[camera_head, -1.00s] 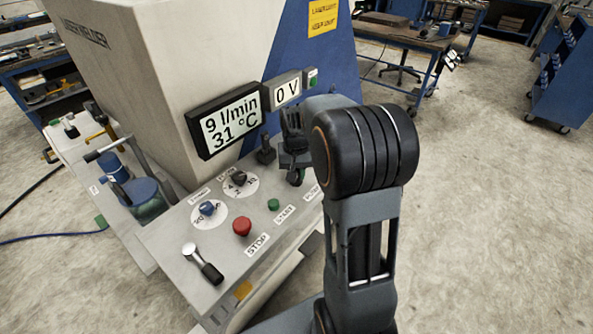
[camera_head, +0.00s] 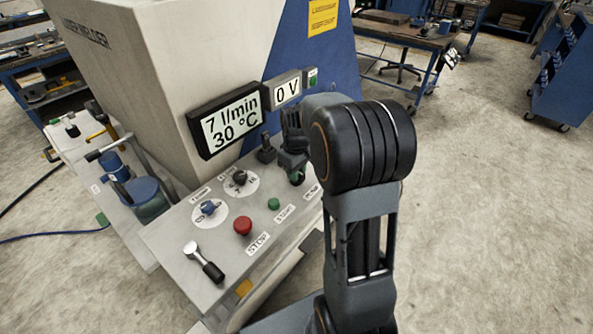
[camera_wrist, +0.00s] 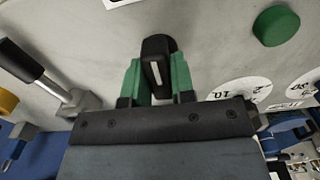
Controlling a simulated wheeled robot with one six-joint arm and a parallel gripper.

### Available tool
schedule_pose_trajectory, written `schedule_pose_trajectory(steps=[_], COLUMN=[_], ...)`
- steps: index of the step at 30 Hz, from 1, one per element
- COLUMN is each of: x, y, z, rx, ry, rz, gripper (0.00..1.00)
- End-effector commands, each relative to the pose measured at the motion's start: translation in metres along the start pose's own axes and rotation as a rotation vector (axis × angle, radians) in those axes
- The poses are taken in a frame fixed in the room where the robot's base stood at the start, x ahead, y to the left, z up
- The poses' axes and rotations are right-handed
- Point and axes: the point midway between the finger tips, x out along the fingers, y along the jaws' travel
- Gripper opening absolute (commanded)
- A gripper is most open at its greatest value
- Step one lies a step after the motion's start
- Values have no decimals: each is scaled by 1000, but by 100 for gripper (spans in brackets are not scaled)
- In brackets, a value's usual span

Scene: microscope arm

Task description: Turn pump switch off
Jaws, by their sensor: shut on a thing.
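My gripper (camera_wrist: 158,78) has green fingers and is shut on the pump switch (camera_wrist: 156,62), a black rocker-like handle with a white mark, in the wrist view. The switch stands on the light grey control panel (camera_wrist: 215,45). In the head view my gripper (camera_head: 297,177) is at the panel's far right end, partly behind my arm. The switch cannot be made out there, and its exact on or off position is unclear.
A dark display (camera_head: 228,120) reads 7 l/min and 30 °C; a smaller one (camera_head: 287,89) reads 0 V. The panel also bears a green button (camera_head: 274,204), red stop button (camera_head: 243,225) and blue knob (camera_head: 208,207).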

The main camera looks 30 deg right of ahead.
Motion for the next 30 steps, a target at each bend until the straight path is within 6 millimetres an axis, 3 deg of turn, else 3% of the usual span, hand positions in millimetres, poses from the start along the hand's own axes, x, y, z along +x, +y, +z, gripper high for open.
schedule_pose_trajectory(steps=[20, 21, 30], x=[-2, -2, -1], y=[1, 1, 0], z=[-1, -1, 0], rx=[-62, -62, -60], ry=[5, 5, 2], rz=[4, 4, 2], gripper=[0, 24, 49])
